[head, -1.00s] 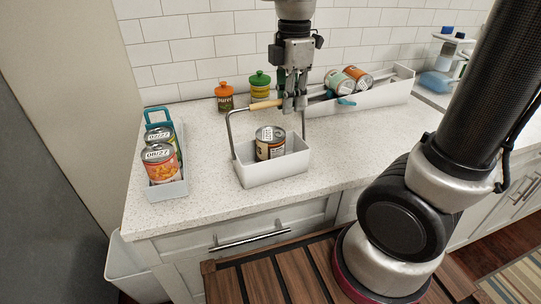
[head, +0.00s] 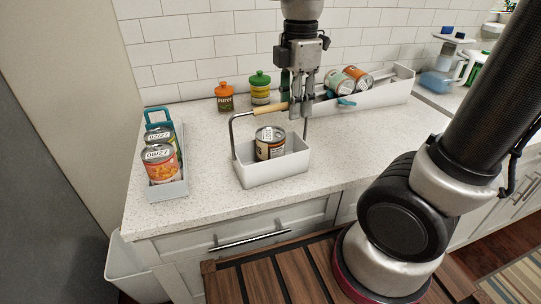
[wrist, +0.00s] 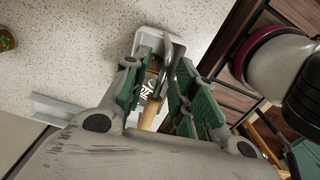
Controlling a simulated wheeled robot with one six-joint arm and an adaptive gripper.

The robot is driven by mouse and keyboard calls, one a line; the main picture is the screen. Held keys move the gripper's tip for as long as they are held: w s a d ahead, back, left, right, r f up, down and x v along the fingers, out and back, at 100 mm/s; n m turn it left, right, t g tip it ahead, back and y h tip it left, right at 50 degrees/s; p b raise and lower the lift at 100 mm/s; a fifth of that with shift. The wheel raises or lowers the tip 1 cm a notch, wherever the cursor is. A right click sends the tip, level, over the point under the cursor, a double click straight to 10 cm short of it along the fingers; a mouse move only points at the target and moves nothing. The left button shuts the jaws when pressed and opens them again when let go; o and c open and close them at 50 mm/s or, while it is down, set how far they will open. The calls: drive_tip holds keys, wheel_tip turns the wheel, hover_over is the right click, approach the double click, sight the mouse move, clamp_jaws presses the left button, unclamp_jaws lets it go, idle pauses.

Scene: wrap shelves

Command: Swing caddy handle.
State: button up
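The white caddy (head: 262,176) stands on the counter with a can (head: 270,143) in it. Its handle, a grey metal bail with a wooden grip (head: 270,109), is raised above the box and leans toward the back wall. My gripper (head: 301,114) points down at the right part of the handle. In the wrist view, the wooden grip (wrist: 150,115) lies between the green finger pads, with some gap showing beside it, so the fingers look open around it. The caddy (wrist: 150,38) shows beyond the fingertips. The fingers hide part of the grip.
A bin with two cans (head: 168,190) stands at the left. An orange-lidded jar (head: 225,100) and a green-lidded jar (head: 260,92) stand by the wall. A long white tray (head: 385,97) with cans lies behind my gripper to the right. Counter in front of it is clear.

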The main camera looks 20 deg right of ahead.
drive_tip(key=shift+r, duration=0.1)
drive_tip(key=shift+r, duration=3.4)
drive_tip(key=m, duration=0.2)
drive_tip(key=f+m, duration=0.1)
drive_tip(key=m, duration=0.2)
drive_tip(key=shift+f+m+t, duration=0.3)
drive_tip(key=shift+f+m, duration=0.1)
drive_tip(key=s+d+m+t, duration=0.2)
drive_tip(key=s+d+m, duration=0.2)
drive_tip(key=d+m, duration=0.2)
drive_tip(key=s+d+f+m+t, duration=0.1)
drive_tip(key=s+d+m, duration=0.4)
drive_tip(key=d+m, duration=0.2)
drive_tip(key=shift+d+f+t, duration=0.25)
drive_tip(key=shift+d+t, duration=0.15)
